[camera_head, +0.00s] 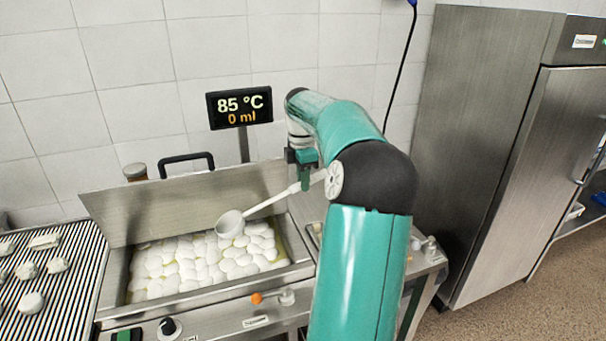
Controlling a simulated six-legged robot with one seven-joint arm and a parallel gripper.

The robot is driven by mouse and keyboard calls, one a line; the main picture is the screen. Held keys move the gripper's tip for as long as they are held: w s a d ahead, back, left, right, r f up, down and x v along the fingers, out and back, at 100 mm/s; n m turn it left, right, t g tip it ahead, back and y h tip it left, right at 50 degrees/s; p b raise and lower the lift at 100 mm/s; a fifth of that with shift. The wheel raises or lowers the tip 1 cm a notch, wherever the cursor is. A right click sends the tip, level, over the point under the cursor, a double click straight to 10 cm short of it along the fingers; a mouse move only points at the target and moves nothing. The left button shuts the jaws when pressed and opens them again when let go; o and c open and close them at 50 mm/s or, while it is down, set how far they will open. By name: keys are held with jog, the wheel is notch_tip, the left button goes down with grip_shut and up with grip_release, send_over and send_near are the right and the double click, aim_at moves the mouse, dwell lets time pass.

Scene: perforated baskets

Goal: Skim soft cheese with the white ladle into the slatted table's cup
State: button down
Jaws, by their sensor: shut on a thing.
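The white ladle (229,223) is tilted, with its bowl over the right part of the vat (120,268), at or just above the white soft cheese (180,266). I cannot tell whether the bowl touches the cheese. My gripper (303,178) is shut on the ladle's handle, up and to the right of the bowl. My arm hides part of the handle's end. The slatted table (75,268) stands at the left with several white lumps on it. I cannot make out a cup on it in this view.
A display (239,107) reading 85 °C and 0 ml stands behind the vat. The vat's raised metal lid (165,208) with a black handle is at the back. A steel fridge (490,150) stands at the right. An orange-knobbed valve (257,298) is on the vat's front.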

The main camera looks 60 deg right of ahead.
jog(key=shift+w+a+r, duration=0.1)
jog(key=shift+a+r, duration=0.05)
jog(key=shift+f, duration=0.4)
jog(key=shift+a+f, duration=0.1)
jog(key=shift+f, duration=0.5)
notch_tip(320, 180, down, 13)
jog(key=shift+f, duration=0.15)
dwell(1.1)
jog(key=shift+t+y, duration=0.7)
jog(key=shift+y, duration=0.2)
jog(key=shift+r, duration=7.7)
